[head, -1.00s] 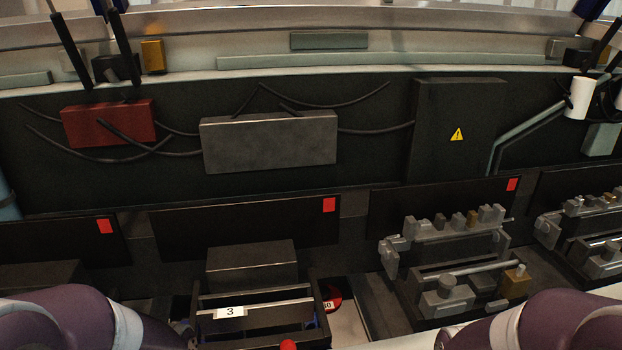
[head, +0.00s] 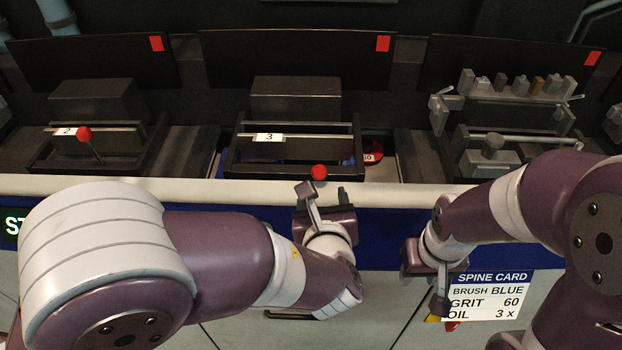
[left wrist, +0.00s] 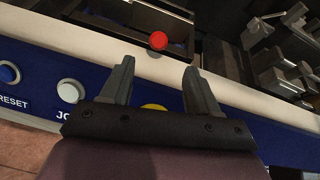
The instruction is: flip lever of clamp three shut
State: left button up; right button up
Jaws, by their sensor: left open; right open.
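Clamp three (head: 300,147) is the dark block with the white "3" label in the middle of the head view. Its lever ends in a red ball knob (head: 319,172) at the front edge of the clamp. My left gripper (head: 325,196) is open and just in front of and below the knob. In the left wrist view the knob (left wrist: 158,41) shows beyond the gap between the open fingers (left wrist: 158,66), apart from them. The lever's shaft is mostly hidden. My right gripper (head: 436,298) is open and empty, low in front of the panel, away from the clamp.
Clamp two (head: 66,133), with its own red-knobbed lever, stands to the left. A metal fixture (head: 492,150) stands to the right. A pale ledge (head: 210,188) runs in front, above a blue strip with buttons (left wrist: 69,91). A spine card (head: 490,295) hangs below.

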aim_at(320, 174)
pick_arm(q)
jog(key=shift+w+a+f+p, duration=0.1)
jog(key=shift+w+a+p, duration=0.05)
jog(key=shift+w+p, duration=0.45)
jog(key=shift+w+a+p, duration=0.1)
jog(key=shift+w+p, duration=0.45)
jog(key=shift+w, duration=0.05)
jog(key=x, duration=0.7)
jog(key=p+x, duration=0.1)
jog(key=x, duration=0.2)
jog(key=shift+f, duration=0.45)
grip_shut()
